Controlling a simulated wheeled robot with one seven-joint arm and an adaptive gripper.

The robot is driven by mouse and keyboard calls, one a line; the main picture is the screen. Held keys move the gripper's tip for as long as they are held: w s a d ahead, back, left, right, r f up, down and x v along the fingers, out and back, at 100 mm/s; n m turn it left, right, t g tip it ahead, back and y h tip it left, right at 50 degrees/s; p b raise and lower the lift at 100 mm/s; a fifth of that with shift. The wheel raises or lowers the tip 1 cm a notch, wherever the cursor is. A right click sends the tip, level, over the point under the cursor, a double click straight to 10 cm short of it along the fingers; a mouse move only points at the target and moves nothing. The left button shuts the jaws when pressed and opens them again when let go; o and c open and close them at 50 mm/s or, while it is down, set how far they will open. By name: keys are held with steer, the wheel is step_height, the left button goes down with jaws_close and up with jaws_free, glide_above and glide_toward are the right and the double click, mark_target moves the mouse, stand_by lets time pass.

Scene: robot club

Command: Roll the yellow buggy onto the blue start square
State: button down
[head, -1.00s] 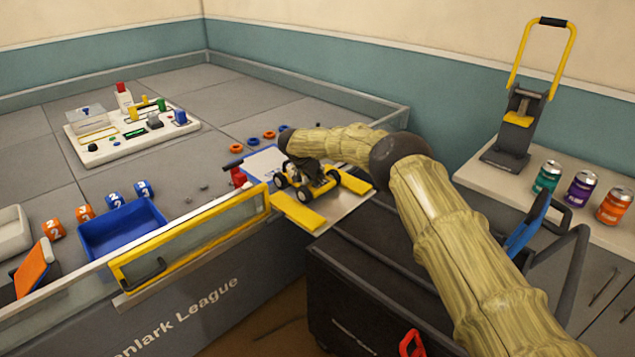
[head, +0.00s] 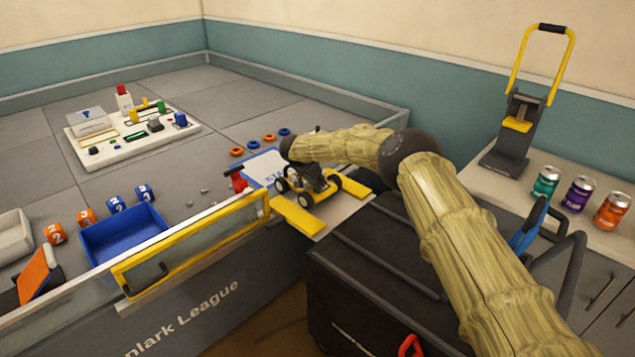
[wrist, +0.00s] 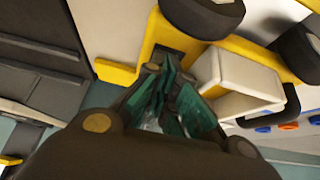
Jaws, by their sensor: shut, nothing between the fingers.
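The yellow buggy (head: 323,188), with dark wheels, stands upright on the pale ramp between two yellow strips. Its left-end wheels are close to the edge of the start square (head: 262,166), which looks pale with blue and is partly hidden by the buggy and my arm. My gripper (wrist: 165,95) is shut and empty. In the wrist view its fingertips are close to the buggy's yellow frame (wrist: 150,45) and white box (wrist: 245,75); I cannot tell whether they touch. In the head view my gripper is dark and hard to separate from the buggy.
A yellow-framed gate (head: 195,245) and a red object (head: 237,180) lie left of the ramp. A black case (head: 375,270) stands in front. Orange and blue rings (head: 268,139) lie beyond the square.

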steer(key=shift+d+r, duration=0.25)
steer(key=shift+r, duration=0.3)
step_height(320, 180, up, 9)
steer(key=p, duration=0.5)
stand_by(0.5)
steer(key=shift+w+f, duration=0.1)
